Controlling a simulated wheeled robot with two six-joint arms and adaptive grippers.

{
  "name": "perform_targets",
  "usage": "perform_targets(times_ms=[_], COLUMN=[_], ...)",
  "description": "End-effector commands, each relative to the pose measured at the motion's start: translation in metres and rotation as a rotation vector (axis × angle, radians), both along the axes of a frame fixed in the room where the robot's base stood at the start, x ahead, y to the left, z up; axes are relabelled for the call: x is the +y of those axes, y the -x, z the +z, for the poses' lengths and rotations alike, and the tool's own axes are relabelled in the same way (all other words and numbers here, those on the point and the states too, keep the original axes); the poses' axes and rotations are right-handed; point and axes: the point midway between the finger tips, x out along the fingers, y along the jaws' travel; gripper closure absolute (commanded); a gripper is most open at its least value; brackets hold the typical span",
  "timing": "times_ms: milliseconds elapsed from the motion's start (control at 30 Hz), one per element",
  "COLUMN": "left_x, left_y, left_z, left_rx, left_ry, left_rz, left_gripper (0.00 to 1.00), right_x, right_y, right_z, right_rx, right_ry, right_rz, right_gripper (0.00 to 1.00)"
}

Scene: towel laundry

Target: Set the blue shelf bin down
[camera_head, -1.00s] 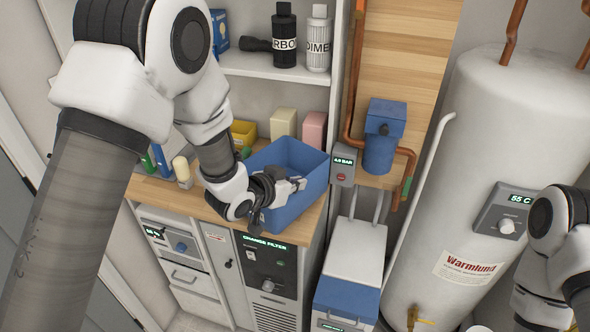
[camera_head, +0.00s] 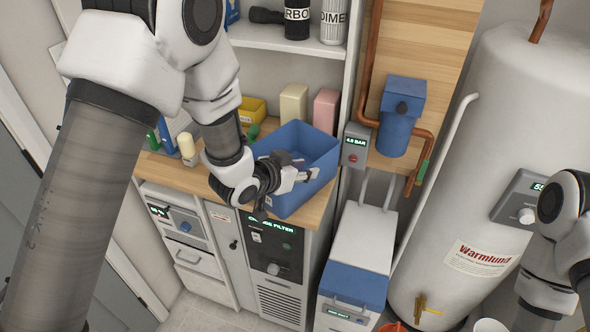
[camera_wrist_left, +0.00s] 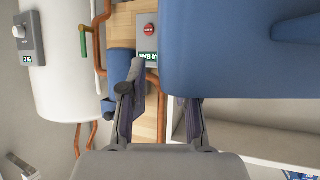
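The blue shelf bin (camera_head: 312,191) is upright on the wooden counter (camera_head: 314,212), near its right front corner. It also fills the upper right of the left wrist view (camera_wrist_left: 240,60). My left gripper (camera_head: 298,175) is at the bin's left front side, its fingers overlapping the bin in the head view. In the left wrist view the fingers (camera_wrist_left: 160,100) are spread apart, and the bin hides the tip of one. Whether they touch the bin is unclear. My right arm shows at the lower right, but its gripper is out of view.
Behind the bin stand a cream box (camera_head: 293,104), a pink box (camera_head: 326,111) and a yellow bin (camera_head: 251,110). A white water heater (camera_head: 460,200) stands farther right.

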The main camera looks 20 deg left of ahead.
Motion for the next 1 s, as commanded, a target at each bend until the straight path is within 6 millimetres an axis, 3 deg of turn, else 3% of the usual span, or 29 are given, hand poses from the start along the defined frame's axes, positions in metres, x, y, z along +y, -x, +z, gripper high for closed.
perform_targets(times_ms=[400, 600, 767, 867, 967, 1000], left_x=[0.033, 0.040, 0.040, 0.042, 0.049, 0.053], left_y=[0.075, 0.092, 0.094, 0.096, 0.106, 0.115], left_z=[0.041, 0.053, 0.055, 0.034, -0.024, -0.057], left_rx=[-0.006, -0.002, 0.001, 0.051, 0.194, 0.273], left_ry=[0.006, 0.003, 0.001, 0.000, -0.007, -0.013], left_rz=[0.003, 0.001, 0.000, 0.017, 0.068, 0.098], left_gripper=[0.69, 0.69, 0.69, 0.69, 0.69, 0.69], right_x=[0.000, 0.000, 0.000, 0.000, 0.000, 0.000], right_y=[0.000, 0.000, 0.000, 0.000, 0.000, 0.000], right_z=[-0.027, -0.038, -0.037, -0.037, -0.037, -0.037], right_rx=[0.000, 0.000, 0.000, 0.000, 0.000, 0.000], right_ry=[0.000, 0.000, 0.000, 0.000, 0.000, 0.000], right_rz=[0.000, 0.000, 0.000, 0.000, 0.000, 0.000], right_gripper=[0.60, 0.60, 0.60, 0.60, 0.60, 0.60])
